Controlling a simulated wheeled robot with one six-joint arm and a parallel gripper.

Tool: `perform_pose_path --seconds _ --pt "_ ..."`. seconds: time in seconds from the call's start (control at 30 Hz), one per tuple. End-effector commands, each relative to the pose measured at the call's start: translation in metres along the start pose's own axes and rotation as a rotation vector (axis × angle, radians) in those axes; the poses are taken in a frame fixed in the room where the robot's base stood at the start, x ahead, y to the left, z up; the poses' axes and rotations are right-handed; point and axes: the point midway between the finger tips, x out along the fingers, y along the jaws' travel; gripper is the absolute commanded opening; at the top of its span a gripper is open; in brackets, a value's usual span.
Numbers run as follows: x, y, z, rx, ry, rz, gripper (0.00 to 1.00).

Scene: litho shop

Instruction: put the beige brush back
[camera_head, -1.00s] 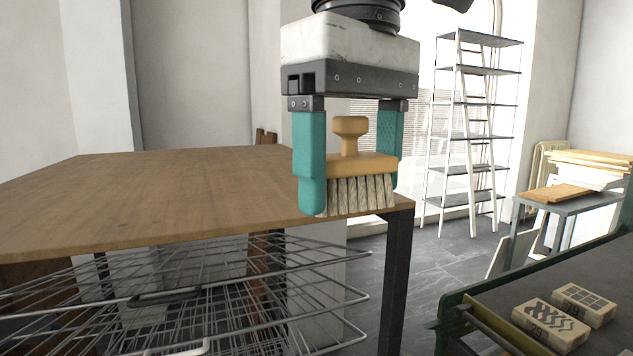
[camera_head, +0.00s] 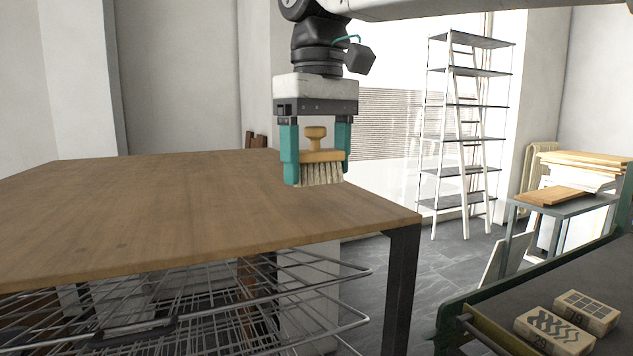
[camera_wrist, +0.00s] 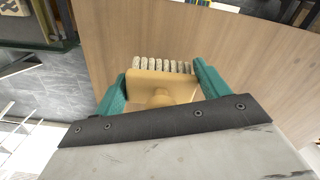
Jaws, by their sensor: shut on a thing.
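The beige brush (camera_head: 320,157) has a wooden block, a knob handle on top and pale bristles pointing down. My gripper (camera_head: 316,160) is shut on the block of the brush, with one teal finger at each end. The brush is upright and appears above the right part of the wooden table top (camera_head: 180,205). The gap below the bristles is hard to judge. In the wrist view the brush (camera_wrist: 160,87) sits between the fingers, its bristles towards the table top (camera_wrist: 180,35).
Wire racks (camera_head: 200,305) stand below the table top. A green-edged dark bench at the right holds two patterned blocks (camera_head: 553,332). A white shelf rack (camera_head: 465,130) and a small table with boards (camera_head: 565,205) stand behind.

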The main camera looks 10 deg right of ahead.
Motion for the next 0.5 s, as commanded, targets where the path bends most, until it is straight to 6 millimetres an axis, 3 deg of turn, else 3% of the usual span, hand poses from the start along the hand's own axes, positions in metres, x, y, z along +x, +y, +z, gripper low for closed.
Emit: perform_pose_path --seconds 0.17,0.4,0.5 --pt "0.003 0.004 -0.008 -0.001 0.001 0.0 0.49" --pt "0.033 0.004 -0.007 -0.001 -0.001 0.0 0.49" --pt "0.036 0.004 -0.007 -0.001 0.0 0.0 0.49"
